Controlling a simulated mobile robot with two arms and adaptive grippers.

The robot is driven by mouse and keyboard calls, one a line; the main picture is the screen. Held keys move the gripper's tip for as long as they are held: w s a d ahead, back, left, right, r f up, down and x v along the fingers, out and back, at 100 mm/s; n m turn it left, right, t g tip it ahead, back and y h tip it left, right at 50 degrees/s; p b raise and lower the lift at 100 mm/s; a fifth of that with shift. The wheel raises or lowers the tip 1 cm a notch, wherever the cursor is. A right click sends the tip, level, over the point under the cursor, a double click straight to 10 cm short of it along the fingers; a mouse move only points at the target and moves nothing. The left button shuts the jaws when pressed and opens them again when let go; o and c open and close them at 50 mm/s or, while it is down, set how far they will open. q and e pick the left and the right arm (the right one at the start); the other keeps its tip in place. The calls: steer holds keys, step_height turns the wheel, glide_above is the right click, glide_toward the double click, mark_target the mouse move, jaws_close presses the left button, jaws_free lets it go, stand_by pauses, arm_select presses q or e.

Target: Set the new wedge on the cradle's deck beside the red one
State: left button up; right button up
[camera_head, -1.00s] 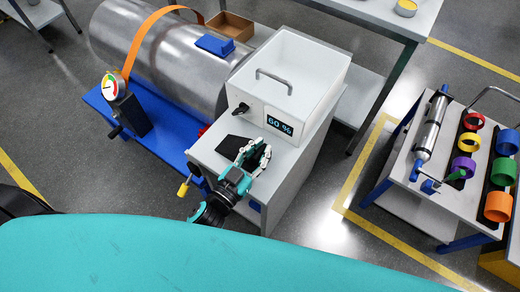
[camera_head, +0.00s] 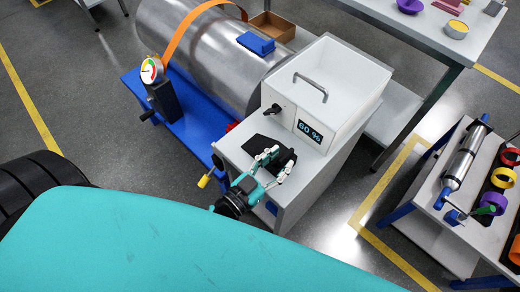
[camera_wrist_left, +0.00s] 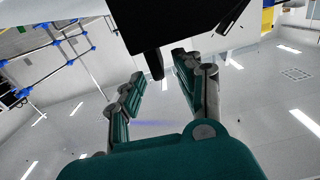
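The cradle's blue deck (camera_head: 196,132) lies under a large steel cylinder (camera_head: 200,50). I cannot make out a second wedge for certain. My left gripper (camera_head: 280,160) is over the grey cabinet's top by a black patch (camera_head: 254,143). Its fingers are spread with nothing seen between them. In the left wrist view the gripper (camera_wrist_left: 158,72) is also open, with a dark block (camera_wrist_left: 180,20) beyond the fingertips. My right gripper is out of view.
A white box (camera_head: 335,75) with a handle and a 60 % display stands on the grey cabinet. A gauge (camera_head: 152,70) on a black post stands at the deck's left. A cart (camera_head: 455,215) with coloured rings is at right. A blue block (camera_head: 256,43) sits on the cylinder.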

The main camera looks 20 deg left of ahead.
arm_select(q)
steer(key=v, duration=0.8)
steer(key=shift+s+b, duration=0.4)
steer(key=shift+b, duration=0.05)
steer(key=shift+a+r, duration=0.1)
steer(key=shift+a, duration=0.05)
